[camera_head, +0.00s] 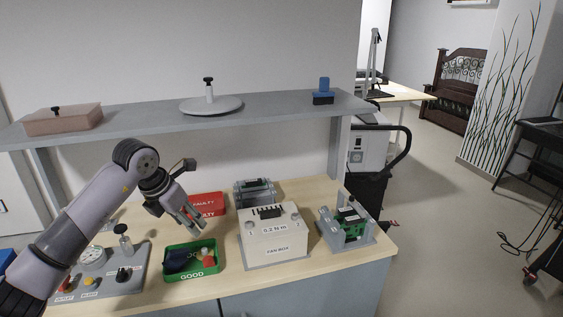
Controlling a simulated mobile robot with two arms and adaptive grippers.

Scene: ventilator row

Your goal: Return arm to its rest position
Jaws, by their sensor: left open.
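My left arm reaches in from the left of the head view. My left gripper (190,222) is open, with its fingers pointing down and nothing visible between them. It is above the bench, in front of the red tray marked FAULTY (208,205) and above the back of the green tray marked GOOD (182,277). The green tray holds a dark blue item and a small red and white item. My right gripper is not in view.
A white fan box (272,240) and a green circuit board on a grey stand (347,230) are on the right of the bench. A grey panel with a gauge (110,277) lies under my arm. A grey shelf (265,112) runs above the bench.

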